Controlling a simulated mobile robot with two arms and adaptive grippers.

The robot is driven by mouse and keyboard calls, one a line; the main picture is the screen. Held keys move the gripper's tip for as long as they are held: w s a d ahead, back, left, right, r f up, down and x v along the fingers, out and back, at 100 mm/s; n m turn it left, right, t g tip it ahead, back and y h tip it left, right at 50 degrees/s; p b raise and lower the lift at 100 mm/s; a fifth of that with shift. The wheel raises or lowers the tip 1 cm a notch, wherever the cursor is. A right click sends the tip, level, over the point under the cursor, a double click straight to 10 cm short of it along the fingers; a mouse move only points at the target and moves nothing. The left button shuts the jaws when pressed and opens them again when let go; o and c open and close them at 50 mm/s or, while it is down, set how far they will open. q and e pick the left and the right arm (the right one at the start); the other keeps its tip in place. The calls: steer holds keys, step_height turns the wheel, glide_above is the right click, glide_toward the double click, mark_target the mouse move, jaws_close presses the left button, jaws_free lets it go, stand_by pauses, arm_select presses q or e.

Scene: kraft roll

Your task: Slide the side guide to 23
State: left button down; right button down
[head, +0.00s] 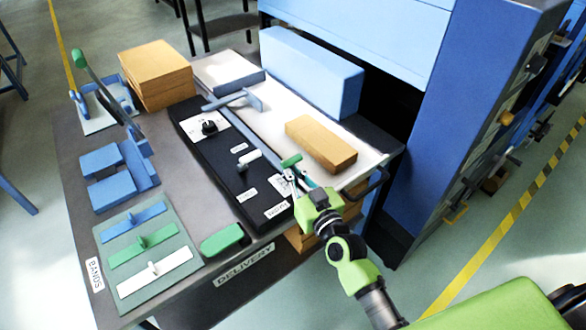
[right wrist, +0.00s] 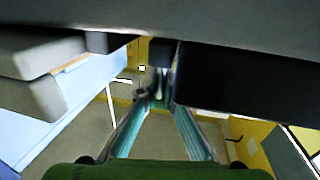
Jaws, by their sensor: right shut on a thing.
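The side guide appears to be the thin blue-grey bar along the near edge of the white bed, with a green handle (head: 291,160) at its front end. My right gripper (head: 291,176) is at this handle, its fingers shut on a small part there. In the right wrist view the two fingers (right wrist: 159,100) converge on a small grey, dark-edged piece. The exact contact is hard to make out. The scale and the number 23 cannot be read. My left gripper is not in view.
A brown block (head: 321,143) lies on the white bed (head: 270,120), right beside the handle.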

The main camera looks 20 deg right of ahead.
steer(key=shift+w+a+r, duration=0.1)
steer(key=shift+w+a, duration=0.05)
steer(key=shift+w, duration=0.35)
steer(key=c, duration=2.2)
jaws_free()
steer(key=s, duration=0.4)
steer(key=s+d, duration=0.1)
steer(key=s, duration=0.7)
steer(key=shift+d, duration=0.35)
